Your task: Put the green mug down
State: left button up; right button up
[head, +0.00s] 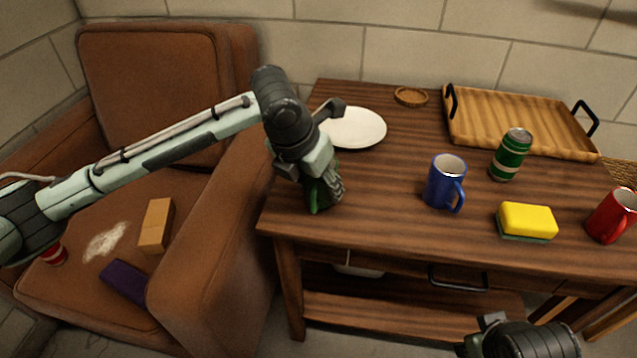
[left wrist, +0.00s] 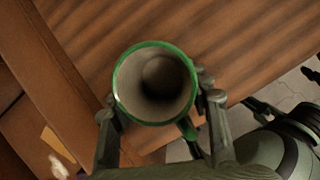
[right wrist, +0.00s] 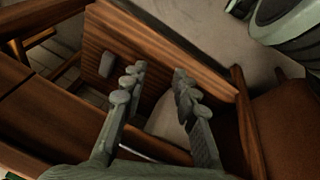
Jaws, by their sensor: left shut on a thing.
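The green mug (head: 318,194) is at the left end of the wooden table (head: 390,208), mostly hidden behind my left gripper (head: 325,190) in the head view. In the left wrist view the mug (left wrist: 155,84) shows its open, empty-looking mouth between the two fingers of my left gripper (left wrist: 157,108), which is shut on it. The mug looks upright over the tabletop; I cannot tell whether its base touches the wood. My right gripper (right wrist: 157,82) is open and empty in the right wrist view, low by the table's front.
A white plate (head: 355,128) lies behind the left gripper. A blue mug (head: 445,183), green can (head: 511,155), yellow sponge (head: 528,220), red mug (head: 611,216), coaster (head: 411,96) and wooden tray (head: 515,120) stand farther right. A brown armchair (head: 215,260) adjoins the table's left side.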

pick_arm(q)
jog(key=o, duration=1.2)
jog(key=shift+o, duration=0.7)
pick_arm(e)
jog(key=shift+w+f, duration=0.15)
pick_arm(q)
jog(key=p+v, duration=0.1)
jog(key=v, duration=1.1)
pick_arm(e)
jog(key=shift+a+x, duration=0.2)
jog(key=shift+x, duration=0.7)
jog(key=shift+a+x, duration=0.2)
jog(key=shift+x, duration=0.65)
pick_arm(q)
jog(key=shift+d+r, duration=0.1)
